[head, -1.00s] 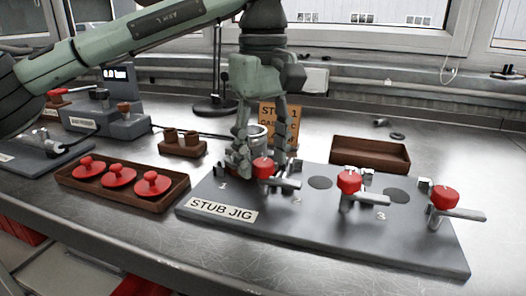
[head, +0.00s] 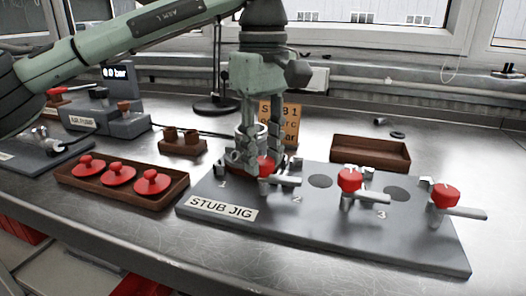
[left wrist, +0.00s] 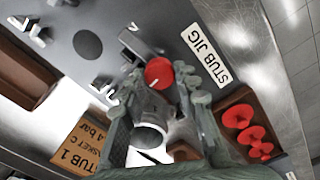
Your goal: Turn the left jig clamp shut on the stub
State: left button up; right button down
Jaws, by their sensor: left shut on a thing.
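The stub jig (head: 330,225) is a grey plate with numbered places and red-knobbed clamps. The left clamp (head: 266,168) has a red knob and a pale handle pointing right; its knob (left wrist: 158,73) also shows in the left wrist view. The stub (left wrist: 150,134), a pale metal cylinder with an open top, stands upright beside this clamp at place 1. In the head view the fingers partly cover the stub (head: 261,132). My left gripper (head: 263,162) points down, its fingertips closed on either side of the red knob. My right gripper is out of view.
Two more red clamps (head: 349,180) (head: 444,197) stand along the jig to the right. A brown tray (head: 120,196) with red-knobbed parts lies left. An orange sign (head: 291,125) stands close behind the gripper. An empty brown tray (head: 370,154) lies behind the jig.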

pick_arm(q)
jog(key=shift+n, duration=0.4)
jog(key=shift+n+b, duration=0.3)
jog(key=shift+n, duration=0.5)
jog(key=n, duration=0.3)
jog(key=shift+n+b, duration=0.3)
jog(key=shift+b, duration=0.05)
jog(key=n, duration=0.4)
jog(key=shift+n+b, duration=0.3)
jog(key=shift+b, duration=0.1)
jog(key=n, duration=0.3)
jog(key=shift+b, duration=0.35)
jog(key=shift+n, duration=1.7)
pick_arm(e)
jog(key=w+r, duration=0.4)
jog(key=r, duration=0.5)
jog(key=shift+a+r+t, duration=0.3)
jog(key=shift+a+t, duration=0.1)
pick_arm(q)
jog(key=o, duration=1.2)
jog(key=shift+c, duration=0.2)
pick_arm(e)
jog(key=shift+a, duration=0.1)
